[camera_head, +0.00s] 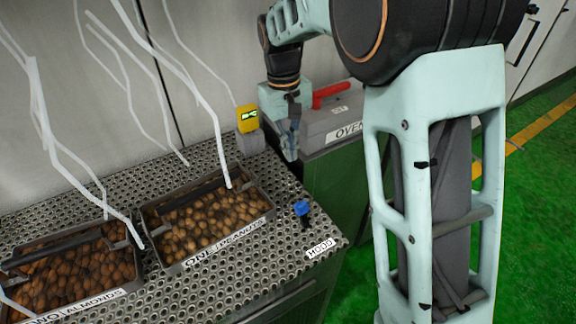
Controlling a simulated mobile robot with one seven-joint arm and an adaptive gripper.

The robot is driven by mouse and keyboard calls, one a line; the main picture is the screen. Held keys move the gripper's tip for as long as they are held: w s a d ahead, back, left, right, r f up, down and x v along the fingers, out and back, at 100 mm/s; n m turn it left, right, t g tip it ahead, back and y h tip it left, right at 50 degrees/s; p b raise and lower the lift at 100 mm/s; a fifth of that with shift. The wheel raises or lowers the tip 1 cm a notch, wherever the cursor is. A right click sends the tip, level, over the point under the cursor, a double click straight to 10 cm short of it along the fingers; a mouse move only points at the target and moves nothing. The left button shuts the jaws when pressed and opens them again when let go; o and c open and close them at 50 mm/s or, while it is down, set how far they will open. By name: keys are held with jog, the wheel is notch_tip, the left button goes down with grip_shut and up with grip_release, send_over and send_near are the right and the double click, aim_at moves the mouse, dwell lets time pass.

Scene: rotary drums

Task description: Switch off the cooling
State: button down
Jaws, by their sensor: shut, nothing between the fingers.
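A small blue knob or switch (301,208) on a dark stem stands at the right front corner of the perforated metal table (265,275). A white label (320,248) near it seems to read "HOOD". I cannot tell whether the knob is on or off. My gripper (290,154) is shut and empty, pointing down. In the picture it is above the blue knob and apart from it, near the table's right edge. White wavy streaks (205,100) rise over the trays. No label that clearly reads "cooling" shows.
Two trays sit on the table: one of peanuts (262,211) and one of almonds (70,306). A yellow device (247,118) with a green display stands at the back. A grey box (335,130) marked "OVEN", with a red handle (330,93), is right of my gripper. Green floor (545,215) lies right.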

aim_at(303, 215)
jog(key=shift+s+a+f+g, duration=0.4)
jog(key=shift+s+a+f, duration=0.15)
jog(key=shift+s+f, duration=0.15)
jog(key=f, duration=0.9)
jog(key=shift+s+d+f+p, duration=0.2)
jog(key=shift+s+d+p, duration=0.1)
jog(key=shift+s, duration=0.1)
jog(key=shift+s+d, duration=0.15)
jog(key=shift+s, duration=0.05)
jog(key=shift+s+d+r+p, duration=0.25)
jog(key=shift+s+d+r, duration=0.15)
jog(key=shift+s, duration=0.25)
jog(key=shift+s+d+r+p, duration=0.2)
jog(key=shift+s+d+r, duration=0.05)
jog(key=shift+s+d, duration=0.3)
jog(key=shift+s, duration=0.1)
